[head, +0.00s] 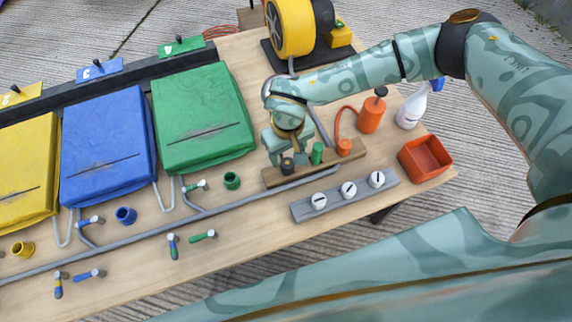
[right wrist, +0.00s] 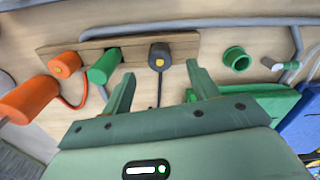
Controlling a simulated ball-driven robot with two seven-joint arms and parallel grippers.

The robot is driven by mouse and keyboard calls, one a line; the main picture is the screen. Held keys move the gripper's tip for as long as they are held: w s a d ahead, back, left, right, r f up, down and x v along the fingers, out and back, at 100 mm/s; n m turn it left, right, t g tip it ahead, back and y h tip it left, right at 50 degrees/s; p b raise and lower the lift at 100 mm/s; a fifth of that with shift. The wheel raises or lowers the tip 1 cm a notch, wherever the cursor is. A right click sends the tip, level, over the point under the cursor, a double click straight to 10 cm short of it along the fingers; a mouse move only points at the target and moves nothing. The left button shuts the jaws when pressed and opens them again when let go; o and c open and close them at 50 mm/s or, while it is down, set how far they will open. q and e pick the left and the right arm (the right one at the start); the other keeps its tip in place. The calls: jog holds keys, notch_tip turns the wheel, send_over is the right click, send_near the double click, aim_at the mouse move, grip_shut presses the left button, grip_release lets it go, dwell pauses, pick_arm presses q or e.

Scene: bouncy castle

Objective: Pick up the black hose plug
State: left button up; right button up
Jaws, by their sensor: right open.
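The black hose plug (head: 287,167) stands at the left end of a wooden strip (head: 330,169) in the head view, beside a green plug (head: 317,154) and an orange plug (head: 344,147). My right gripper (head: 279,158) is open at the black plug. In the right wrist view, the black plug (right wrist: 160,54) with its yellow centre lies ahead, in line with the gap between the open fingers (right wrist: 161,72). The fingers hold nothing; I cannot tell whether they touch the plug. My left gripper is not in view.
A green cup (head: 232,181) stands left of the strip. A grey bar with white dials (head: 348,189) lies in front of it. An orange sprayer (head: 371,113), white bottle (head: 412,107) and orange bin (head: 425,158) stand right. A grey pipe (head: 210,213) runs across the table.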

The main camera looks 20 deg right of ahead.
aim_at(288, 163)
notch_tip(288, 163, down, 2)
jog(key=shift+f, duration=0.15)
notch_tip(288, 163, down, 5)
jog(key=b, duration=0.2)
jog(key=shift+w+b, duration=0.15)
jog(key=shift+b, duration=0.15)
jog(key=shift+r, duration=0.2)
jog(key=shift+d, duration=0.1)
jog(key=c, duration=1.1)
